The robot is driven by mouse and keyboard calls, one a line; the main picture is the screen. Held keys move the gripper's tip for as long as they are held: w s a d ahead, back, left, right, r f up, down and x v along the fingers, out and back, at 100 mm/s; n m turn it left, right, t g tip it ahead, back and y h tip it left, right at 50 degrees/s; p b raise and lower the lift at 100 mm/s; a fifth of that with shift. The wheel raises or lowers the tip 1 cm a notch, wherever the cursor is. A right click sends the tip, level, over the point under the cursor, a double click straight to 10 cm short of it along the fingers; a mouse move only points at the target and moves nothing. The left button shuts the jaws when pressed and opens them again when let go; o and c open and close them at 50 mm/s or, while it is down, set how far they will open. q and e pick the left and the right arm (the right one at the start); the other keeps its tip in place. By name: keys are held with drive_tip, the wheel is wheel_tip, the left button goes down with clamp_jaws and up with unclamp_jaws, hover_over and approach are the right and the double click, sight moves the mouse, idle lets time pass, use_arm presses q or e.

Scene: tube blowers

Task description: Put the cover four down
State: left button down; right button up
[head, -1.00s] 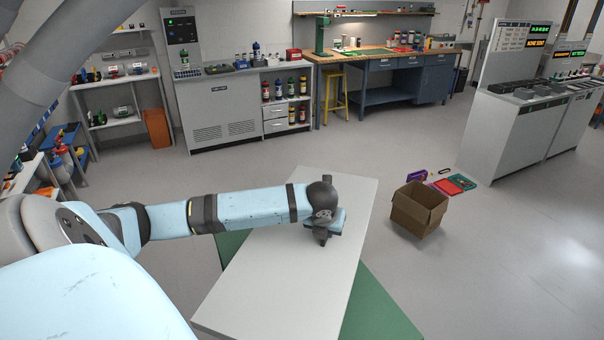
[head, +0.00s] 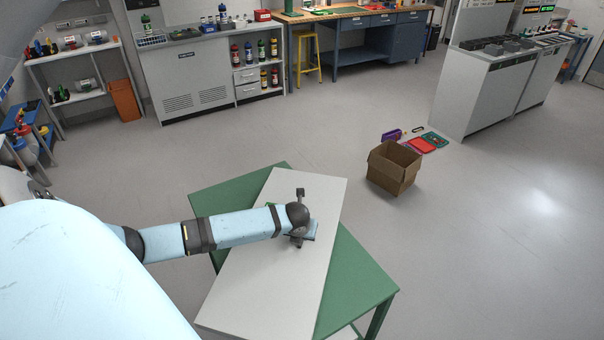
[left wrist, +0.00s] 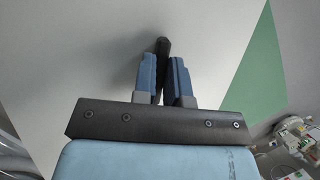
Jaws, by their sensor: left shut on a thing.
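A large pale grey panel (head: 245,285), which I take to be the cover, is over a green table (head: 365,280) at an angle to it. In the head view I cannot tell whether it rests on the table or is held just above. My left gripper (head: 303,231) is over the panel's middle. In the left wrist view its blue fingers (left wrist: 164,72) are shut on a dark bar (left wrist: 163,46), which looks like the panel's handle; the panel (left wrist: 90,60) fills most of that view. My right gripper is not in view.
An open cardboard box (head: 393,170) stands on the floor right of the table, with a red tray (head: 421,146) and other small items behind it. Grey cabinets (head: 195,80) and a workbench (head: 350,50) line the back. Grey floor lies clear around the table.

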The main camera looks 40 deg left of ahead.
use_arm(q)
wheel_tip(320, 180, down, 2)
drive_tip(key=shift+f, duration=0.25)
drive_tip(key=c, duration=1.2)
unclamp_jaws()
drive_tip(key=shift+o, duration=0.2)
